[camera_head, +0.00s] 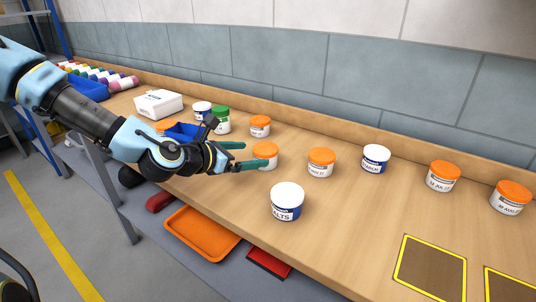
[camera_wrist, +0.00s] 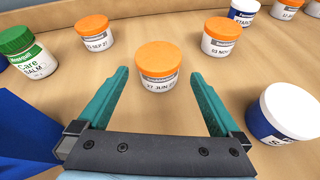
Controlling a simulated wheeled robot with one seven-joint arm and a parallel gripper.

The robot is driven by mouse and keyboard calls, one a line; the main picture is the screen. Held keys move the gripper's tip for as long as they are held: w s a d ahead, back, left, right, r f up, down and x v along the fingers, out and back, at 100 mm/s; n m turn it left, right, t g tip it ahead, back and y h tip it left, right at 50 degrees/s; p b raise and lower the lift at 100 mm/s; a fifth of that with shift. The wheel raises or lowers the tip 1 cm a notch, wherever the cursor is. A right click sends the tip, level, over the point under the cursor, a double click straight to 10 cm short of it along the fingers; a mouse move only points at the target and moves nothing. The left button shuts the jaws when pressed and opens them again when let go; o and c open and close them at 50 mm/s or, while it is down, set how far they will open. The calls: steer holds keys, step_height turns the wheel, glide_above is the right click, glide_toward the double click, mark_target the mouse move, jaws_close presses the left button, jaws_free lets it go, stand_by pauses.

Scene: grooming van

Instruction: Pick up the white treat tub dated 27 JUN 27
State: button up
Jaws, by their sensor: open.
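The white treat tub dated 27 JUN 27 (camera_wrist: 158,68) has an orange lid and stands upright on the bench; its label reads "27 JUN 2.." in the wrist view, the last digit unclear. In the head view the same tub (camera_head: 265,161) stands at the tips of my gripper (camera_head: 240,156). My gripper (camera_wrist: 155,105) is open and empty. Its two green fingers point toward the tub, which sits midway between and slightly beyond the tips in the wrist view. I see no contact.
Similar orange-lidded tubs stand close by, one labelled SEP 27 (camera_wrist: 95,32) and one labelled NOV (camera_wrist: 219,37). A white-lidded tub (camera_head: 287,201), a green-lidded tub (camera_head: 221,119) and a blue bin (camera_head: 185,131) are near. Yellow-edged squares (camera_head: 430,268) lie at the right.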

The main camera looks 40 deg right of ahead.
mark_target(266, 151)
steer(key=shift+x, duration=1.1)
steer(key=p+x, duration=0.2)
steer(key=x, duration=0.1)
steer(key=shift+w+d, duration=0.1)
steer(key=shift+d, duration=0.35)
steer(key=shift+w+d+f, duration=0.1)
steer(key=shift+d+f, duration=0.25)
steer(key=shift+d, duration=0.2)
steer(key=shift+c, duration=0.2)
steer(key=c, duration=1.1)
